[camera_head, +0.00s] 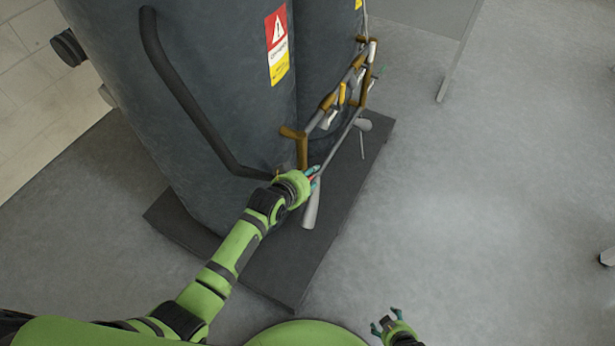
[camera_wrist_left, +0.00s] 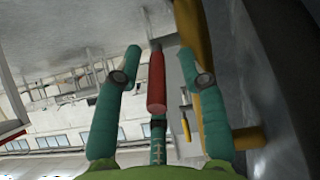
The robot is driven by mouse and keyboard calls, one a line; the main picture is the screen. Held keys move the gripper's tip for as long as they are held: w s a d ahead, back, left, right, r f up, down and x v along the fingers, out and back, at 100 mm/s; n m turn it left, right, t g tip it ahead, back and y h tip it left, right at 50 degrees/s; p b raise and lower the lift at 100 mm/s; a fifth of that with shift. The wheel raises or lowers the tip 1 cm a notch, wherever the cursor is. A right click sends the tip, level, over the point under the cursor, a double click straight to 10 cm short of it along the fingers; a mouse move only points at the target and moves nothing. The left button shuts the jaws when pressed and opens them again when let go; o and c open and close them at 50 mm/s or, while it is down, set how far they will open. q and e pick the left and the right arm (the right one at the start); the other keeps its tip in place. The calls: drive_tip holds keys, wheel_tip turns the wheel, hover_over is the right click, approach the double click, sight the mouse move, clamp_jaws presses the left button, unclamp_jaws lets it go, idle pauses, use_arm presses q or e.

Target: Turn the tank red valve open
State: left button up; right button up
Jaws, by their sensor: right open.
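The red valve handle (camera_wrist_left: 157,82) lies between the spread fingers of my left gripper (camera_wrist_left: 160,56) in the left wrist view, with a visible gap on each side. A small bit of red handle (camera_head: 312,178) also shows at my left gripper (camera_head: 310,177) in the head view, low at the front of the dark tank (camera_head: 220,100). The gripper hides most of the valve there. My right gripper (camera_head: 384,326) is open and empty at the bottom of the head view, away from the tank.
Brown and grey pipes (camera_head: 303,152) with yellow-handled valves (camera_head: 341,93) run along the tank fronts, close to my left gripper. A thick dark pipe (camera_head: 185,95) bends down the near tank. The tanks stand on a dark base (camera_head: 275,270).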

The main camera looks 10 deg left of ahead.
use_arm(q)
drive_tip(key=shift+s+f, duration=0.15)
drive_tip(key=shift+f, duration=0.05)
drive_tip(key=shift+s+a+r, duration=0.2)
drive_tip(key=shift+s+r, duration=0.05)
drive_tip(key=shift+s, duration=0.15)
drive_tip(key=v, duration=1.1)
drive_tip(key=shift+r, duration=0.1)
